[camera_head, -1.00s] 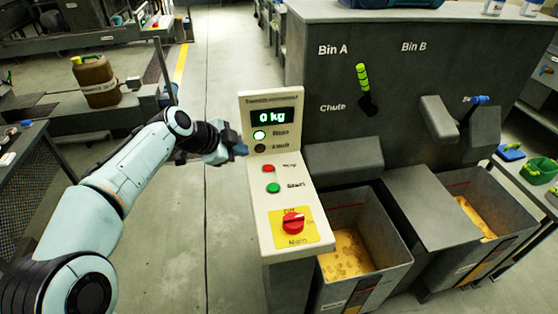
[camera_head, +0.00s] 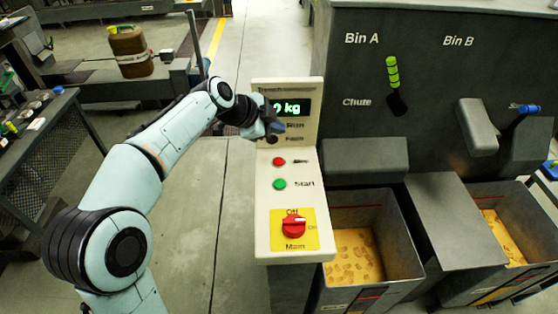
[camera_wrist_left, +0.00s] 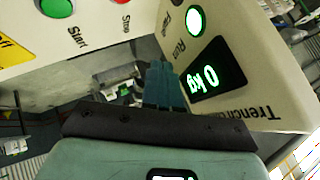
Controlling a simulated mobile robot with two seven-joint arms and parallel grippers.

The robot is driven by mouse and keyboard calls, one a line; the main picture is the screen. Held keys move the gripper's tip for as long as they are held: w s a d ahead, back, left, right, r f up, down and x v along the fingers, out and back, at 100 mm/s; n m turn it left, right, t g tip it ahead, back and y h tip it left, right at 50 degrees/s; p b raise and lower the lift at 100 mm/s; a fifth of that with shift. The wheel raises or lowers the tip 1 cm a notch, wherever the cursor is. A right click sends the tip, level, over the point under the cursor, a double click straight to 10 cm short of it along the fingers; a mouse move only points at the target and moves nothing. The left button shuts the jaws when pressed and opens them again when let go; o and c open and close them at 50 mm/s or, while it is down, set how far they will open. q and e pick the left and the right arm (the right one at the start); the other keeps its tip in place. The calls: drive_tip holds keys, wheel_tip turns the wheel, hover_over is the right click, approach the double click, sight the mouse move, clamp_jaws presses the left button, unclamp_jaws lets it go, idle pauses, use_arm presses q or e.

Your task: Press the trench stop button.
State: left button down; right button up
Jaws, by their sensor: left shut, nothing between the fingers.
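The trench control panel (camera_head: 264,212) is a cream console in the middle of the head view. Its red stop button (camera_head: 279,161) sits above the green start button (camera_head: 280,184). In the left wrist view the stop button (camera_wrist_left: 122,3) is cut off by the top edge, beside the green start button (camera_wrist_left: 56,7). My left gripper (camera_head: 276,126) is shut and empty. It is in front of the upright display part, above the stop button and apart from it, and hides the run lamp in the head view. The display (camera_head: 290,107) reads 0 kg. My right gripper is not in view.
A red main switch (camera_head: 293,227) on a yellow plate is lower on the console. To the right are a chute lever (camera_head: 393,74) and bins of yellow pieces (camera_head: 353,257). A dark table (camera_head: 45,125) stands at left. The floor left of the console is clear.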

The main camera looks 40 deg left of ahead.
use_arm(q)
drive_tip(key=b, duration=0.5)
hover_over(276, 163)
wheel_tip(276, 163, down, 8)
drive_tip(key=shift+r, duration=0.15)
drive_tip(key=shift+f+b, duration=0.4)
drive_tip(key=shift+b, duration=0.25)
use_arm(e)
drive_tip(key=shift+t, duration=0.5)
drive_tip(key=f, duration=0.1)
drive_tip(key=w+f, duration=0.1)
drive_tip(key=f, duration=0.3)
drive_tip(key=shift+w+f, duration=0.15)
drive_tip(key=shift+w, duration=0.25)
use_arm(q)
drive_tip(key=shift+f, duration=0.1)
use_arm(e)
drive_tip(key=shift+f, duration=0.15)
use_arm(q)
drive_tip(key=shift+f+b, duration=0.3)
drive_tip(key=shift+b, duration=0.3)
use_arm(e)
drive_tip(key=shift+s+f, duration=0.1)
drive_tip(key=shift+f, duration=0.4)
